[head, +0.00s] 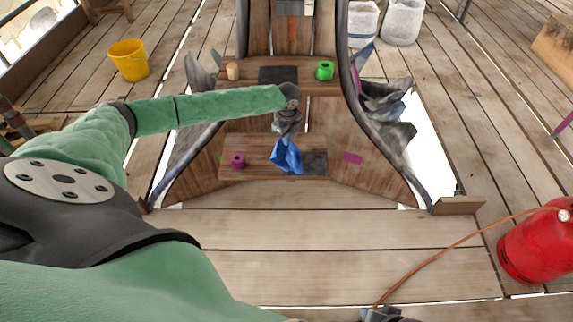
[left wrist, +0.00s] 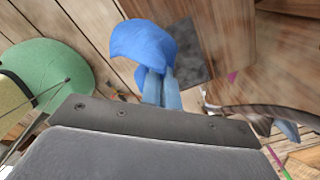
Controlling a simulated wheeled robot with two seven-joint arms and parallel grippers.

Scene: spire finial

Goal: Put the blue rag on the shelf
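The blue rag (head: 286,156) hangs crumpled from my left gripper (head: 287,128), in front of the wooden shelf unit. My left gripper is shut on it. The left wrist view also shows the rag (left wrist: 145,42) bunched at the fingertips. In the head view the rag overlaps the lower shelf (head: 262,170), beside a dark mat (head: 315,163); I cannot tell whether it touches. The upper shelf (head: 312,88) is behind my left forearm and bears another dark mat (head: 278,75).
A purple spool (head: 237,161) stands on the lower shelf. A green spool (head: 325,70) and a tan piece (head: 233,71) stand on the upper one. A red cylinder (head: 538,245) with an orange hose is at the right. A yellow bucket (head: 129,60) is at the back left. The plank floor in front is mostly clear.

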